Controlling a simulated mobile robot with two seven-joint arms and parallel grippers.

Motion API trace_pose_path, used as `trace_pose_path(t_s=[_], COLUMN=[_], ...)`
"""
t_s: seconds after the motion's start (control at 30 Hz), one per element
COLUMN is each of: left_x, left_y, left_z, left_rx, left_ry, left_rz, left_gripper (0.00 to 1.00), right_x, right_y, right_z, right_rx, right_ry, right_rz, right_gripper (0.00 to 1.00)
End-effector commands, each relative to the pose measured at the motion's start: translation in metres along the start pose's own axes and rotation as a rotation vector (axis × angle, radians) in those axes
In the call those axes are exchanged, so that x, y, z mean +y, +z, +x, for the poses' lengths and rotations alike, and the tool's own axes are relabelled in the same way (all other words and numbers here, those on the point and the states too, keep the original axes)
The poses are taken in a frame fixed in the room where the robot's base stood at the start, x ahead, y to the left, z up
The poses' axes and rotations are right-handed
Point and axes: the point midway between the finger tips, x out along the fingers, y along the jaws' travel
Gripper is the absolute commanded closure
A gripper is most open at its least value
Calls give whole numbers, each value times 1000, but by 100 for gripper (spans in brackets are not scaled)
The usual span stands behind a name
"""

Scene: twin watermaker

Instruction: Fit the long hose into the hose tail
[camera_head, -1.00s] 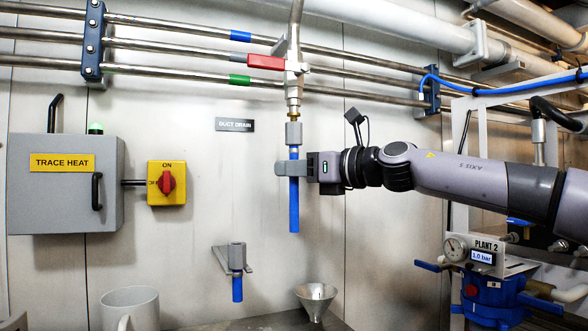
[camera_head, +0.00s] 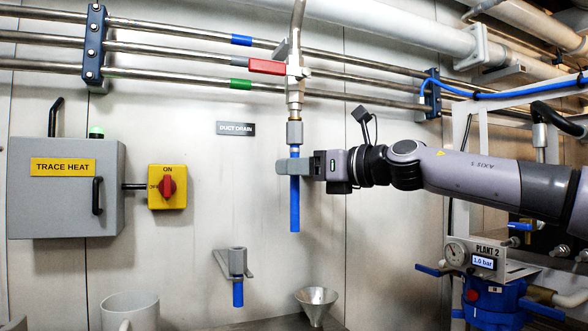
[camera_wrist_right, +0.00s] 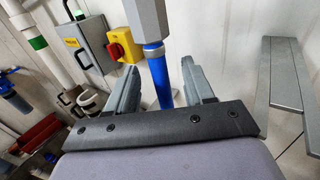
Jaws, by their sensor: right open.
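The long blue hose (camera_head: 295,205) hangs upright with a grey collar (camera_head: 294,133) at its top. The collar meets the hose tail (camera_head: 294,115) under the red-handled valve; little of the tail shows, and how deep it sits inside is hidden. My right gripper (camera_head: 294,166) is around the hose just below the collar. In the right wrist view its fingers (camera_wrist_right: 160,88) stand open on both sides of the blue hose (camera_wrist_right: 158,78), with a gap on each side. The collar (camera_wrist_right: 148,20) is above them. My left gripper is out of view.
A short blue hose (camera_head: 238,294) sits in a wall bracket (camera_head: 222,263) below left. The red valve handle (camera_head: 267,67) points left above.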

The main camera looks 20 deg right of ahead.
Motion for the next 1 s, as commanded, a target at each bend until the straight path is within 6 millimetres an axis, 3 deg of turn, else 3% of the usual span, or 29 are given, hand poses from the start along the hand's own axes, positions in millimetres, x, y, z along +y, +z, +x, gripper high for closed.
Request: trace_pose_path(t_s=[0.2,0.4,1.0], left_x=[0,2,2], left_y=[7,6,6], left_z=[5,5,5], left_rx=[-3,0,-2], left_ry=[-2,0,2], left_rz=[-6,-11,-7], left_gripper=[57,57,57], right_x=[-1,0,0], right_y=[0,0,0], right_z=[-38,-56,-59], right_rx=[-4,-3,-2], right_ry=[-2,-1,-1], right_rz=[0,0,0], right_gripper=[48,48,48])
